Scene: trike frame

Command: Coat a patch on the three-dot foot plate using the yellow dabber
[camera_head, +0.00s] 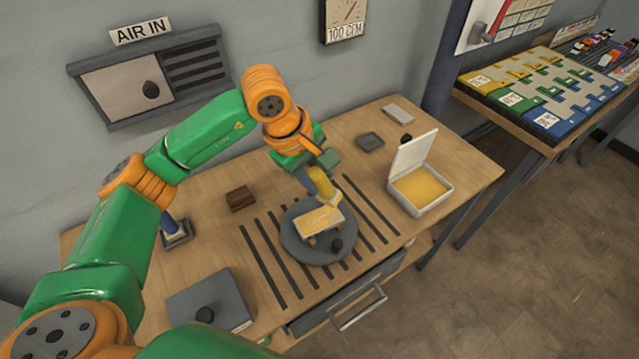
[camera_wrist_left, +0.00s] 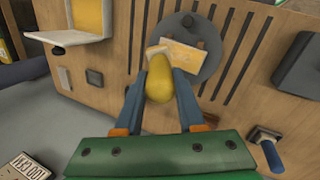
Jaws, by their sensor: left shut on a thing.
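My left gripper (camera_head: 318,176) is shut on the yellow dabber (camera_head: 322,184) and holds it tilted above the round grey turntable (camera_head: 292,246). A small plate (camera_head: 318,221) with a yellow-tan face and pale edges rests on the turntable; I cannot make out dots on it. The dabber's pale tip is at the plate's upper right edge; I cannot tell if it touches. In the left wrist view the dabber (camera_wrist_left: 160,78) sits between the left fingers (camera_wrist_left: 158,84), with the plate (camera_wrist_left: 190,55) just beyond its tip. My right gripper is not in view.
An open white box (camera_head: 447,203) with yellow contents stands right of the turntable. A brown block (camera_head: 240,198), a grey lidded box (camera_head: 210,300) and a small dark tray (camera_head: 369,142) are on the bench. Dark slots flank the turntable.

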